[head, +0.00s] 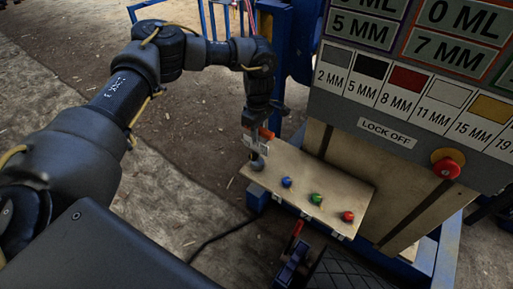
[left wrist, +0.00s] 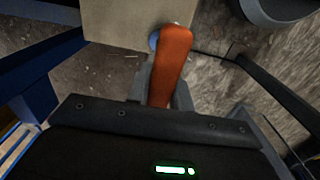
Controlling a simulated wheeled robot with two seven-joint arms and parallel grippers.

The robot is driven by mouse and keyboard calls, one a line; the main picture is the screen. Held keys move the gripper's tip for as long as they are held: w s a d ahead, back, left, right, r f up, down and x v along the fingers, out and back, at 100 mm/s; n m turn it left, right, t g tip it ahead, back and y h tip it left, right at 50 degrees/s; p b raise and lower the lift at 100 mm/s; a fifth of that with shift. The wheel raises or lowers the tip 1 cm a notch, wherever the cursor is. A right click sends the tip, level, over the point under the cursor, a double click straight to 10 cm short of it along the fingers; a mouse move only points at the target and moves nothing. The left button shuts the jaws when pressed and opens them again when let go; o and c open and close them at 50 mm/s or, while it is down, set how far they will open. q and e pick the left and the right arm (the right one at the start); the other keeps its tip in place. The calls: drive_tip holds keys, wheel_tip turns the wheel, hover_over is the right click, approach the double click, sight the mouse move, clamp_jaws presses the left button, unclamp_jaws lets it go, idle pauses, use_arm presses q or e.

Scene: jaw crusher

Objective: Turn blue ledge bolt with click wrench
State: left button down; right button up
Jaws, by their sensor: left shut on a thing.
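The blue ledge bolt (head: 286,182) stands on the tan ledge (head: 268,182), left of a green bolt (head: 316,198) and a red bolt (head: 347,216). My left gripper (head: 257,138) is over the ledge's left end, up and left of the blue bolt. It is shut on the orange handle of the click wrench (left wrist: 172,60), which lies between the fingers in the left wrist view. A grey round piece (head: 257,162) shows just below the gripper at the ledge; whether it is the wrench's head or another bolt I cannot tell.
A sign panel (head: 400,110) with size labels rises behind the ledge, with a red knob (head: 446,163) at its right. Blue frame posts (head: 285,40) stand close behind my left gripper. Bare ground lies left.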

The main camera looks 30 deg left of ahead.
use_arm(q)
drive_tip(key=shift+r+p, duration=0.55)
drive_tip(key=shift+r, duration=0.55)
drive_tip(key=shift+r+p, duration=0.8)
drive_tip(key=shift+p, duration=0.1)
drive_tip(key=shift+r, duration=0.1)
idle(0.4)
